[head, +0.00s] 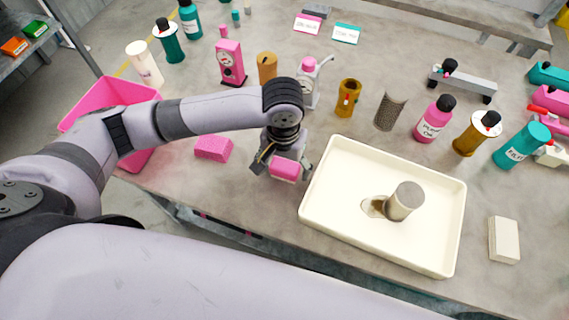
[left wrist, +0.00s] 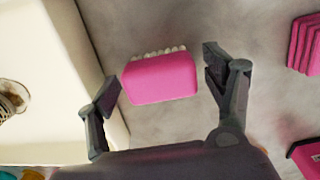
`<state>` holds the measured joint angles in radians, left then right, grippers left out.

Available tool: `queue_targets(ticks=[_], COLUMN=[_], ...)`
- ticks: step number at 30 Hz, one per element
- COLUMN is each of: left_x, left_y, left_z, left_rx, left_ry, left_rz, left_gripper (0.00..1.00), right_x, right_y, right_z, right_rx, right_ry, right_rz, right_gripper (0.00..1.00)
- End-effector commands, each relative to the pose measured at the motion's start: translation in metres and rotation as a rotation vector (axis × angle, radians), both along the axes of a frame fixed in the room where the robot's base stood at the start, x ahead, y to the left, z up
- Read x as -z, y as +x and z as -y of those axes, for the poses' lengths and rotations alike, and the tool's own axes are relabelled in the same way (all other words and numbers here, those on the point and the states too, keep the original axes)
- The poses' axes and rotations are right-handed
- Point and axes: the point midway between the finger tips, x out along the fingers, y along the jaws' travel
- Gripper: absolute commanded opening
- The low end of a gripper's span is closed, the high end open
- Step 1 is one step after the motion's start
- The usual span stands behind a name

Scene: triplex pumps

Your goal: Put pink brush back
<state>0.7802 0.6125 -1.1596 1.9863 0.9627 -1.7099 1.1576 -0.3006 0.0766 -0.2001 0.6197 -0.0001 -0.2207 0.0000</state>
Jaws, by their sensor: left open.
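The pink brush (head: 285,168) has a smooth pink block back and pale bristles along one side. It is beside the cream tray's left side. In the left wrist view, the brush (left wrist: 160,80) is between the two spread fingers of my left gripper (left wrist: 162,78), with a gap visible on each side. In the head view, my left gripper (head: 272,160) is over the brush and partly hides it; whether it touches the brush cannot be told. My right gripper is not in view.
The cream tray (head: 330,225) holds a grey cylinder (head: 405,200). A pink block (head: 213,148) and a pink bin (head: 85,98) are left. A pump bottle (head: 308,85), a gold cup (head: 348,98) and a mesh cylinder (head: 390,110) stand behind. A pale block (head: 503,240) is right.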

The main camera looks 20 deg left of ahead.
Motion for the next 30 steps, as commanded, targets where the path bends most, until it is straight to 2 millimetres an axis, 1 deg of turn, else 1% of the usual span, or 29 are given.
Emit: queue_targets(ticks=[8, 11, 14, 16, 24, 27, 30], left_x=[0.000, -0.004, -0.017, -0.030, -0.089, -0.105, -0.116], left_y=[0.000, 0.001, 0.001, 0.001, 0.001, 0.001, 0.001], left_z=[0.000, 0.000, 0.001, 0.000, 0.000, 0.000, -0.001], left_rx=[0.000, 0.000, 0.000, 0.001, 0.001, 0.001, 0.001], left_ry=[0.000, 0.000, -0.002, -0.002, -0.002, -0.002, -0.001], left_rz=[0.001, 0.003, 0.004, 0.005, 0.004, 0.004, 0.002], left_gripper=[0.78, 0.78, 0.78, 0.78, 0.78, 0.78, 0.78], right_x=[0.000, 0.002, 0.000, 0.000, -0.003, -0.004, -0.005], right_y=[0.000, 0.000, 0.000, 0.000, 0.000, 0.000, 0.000], right_z=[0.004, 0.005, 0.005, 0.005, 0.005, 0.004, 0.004], right_rx=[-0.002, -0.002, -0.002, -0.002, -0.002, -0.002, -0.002], right_ry=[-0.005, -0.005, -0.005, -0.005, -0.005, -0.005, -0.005], right_rz=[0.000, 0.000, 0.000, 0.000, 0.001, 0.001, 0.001], right_gripper=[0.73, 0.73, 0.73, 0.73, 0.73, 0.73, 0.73])
